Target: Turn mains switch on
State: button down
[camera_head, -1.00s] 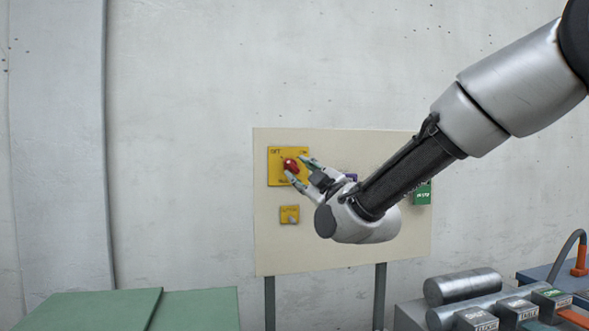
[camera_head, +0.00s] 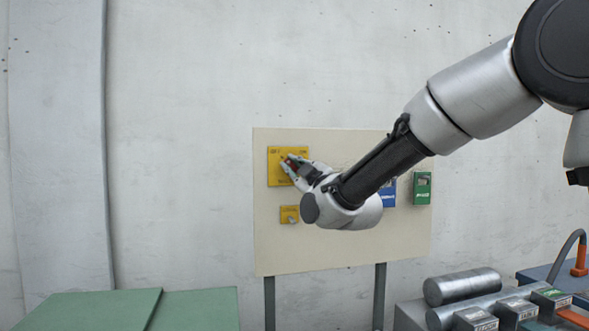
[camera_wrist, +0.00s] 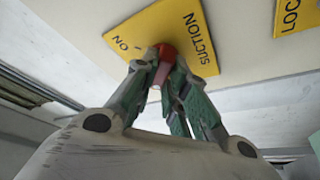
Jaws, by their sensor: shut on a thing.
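A red rotary switch knob (camera_wrist: 166,60) sits on a yellow plate (camera_head: 274,178) on the cream panel. In the wrist view the yellow plate (camera_wrist: 200,52) carries the words ON and SUCTION; no "mains" label is legible. My gripper (camera_head: 289,163) reaches the panel from the right. In the wrist view my gripper (camera_wrist: 163,75) has its green-padded fingers on both sides of the knob and is shut on it. The fingers hide much of the knob, so its pointing direction cannot be told.
Blue (camera_head: 388,194) and green (camera_head: 422,188) boxes are on the panel's right. Metal rollers (camera_head: 462,287) and labelled blocks stand at the lower right, a green surface (camera_head: 195,308) at the lower left.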

jog(key=shift+m, duration=0.4)
jog(key=m+t, duration=0.1)
jog(key=m, duration=0.1)
jog(key=m+h, duration=0.1)
jog(key=m, duration=0.1)
jog(key=shift+a+m+t, duration=0.15)
jog(key=shift+m+t, duration=0.25)
jog(key=m+t+h, duration=0.1)
jog(key=m, duration=0.2)
jog(key=m+h, duration=0.2)
jog(key=m, duration=0.1)
jog(key=shift+m+t+h, duration=0.3)
jog(key=shift+m+t, duration=0.1)
jog(key=m+h, duration=0.2)
jog(key=m, duration=0.1)
jog(key=m+h, duration=0.1)
jog(key=m, duration=0.2)
jog(key=shift+m+t+h, duration=0.4)
jog(key=shift+m+g+h, duration=0.2)
jog(key=shift+m+h, duration=0.45)
jog(key=shift+m, duration=0.9)
jog(key=shift+m+g+h, duration=0.2)
jog(key=shift+m+h, duration=0.45)
jog(key=shift+m, duration=0.9)
jog(key=c, duration=1.4)
grip_release()
jog(key=shift+c, duration=0.2)
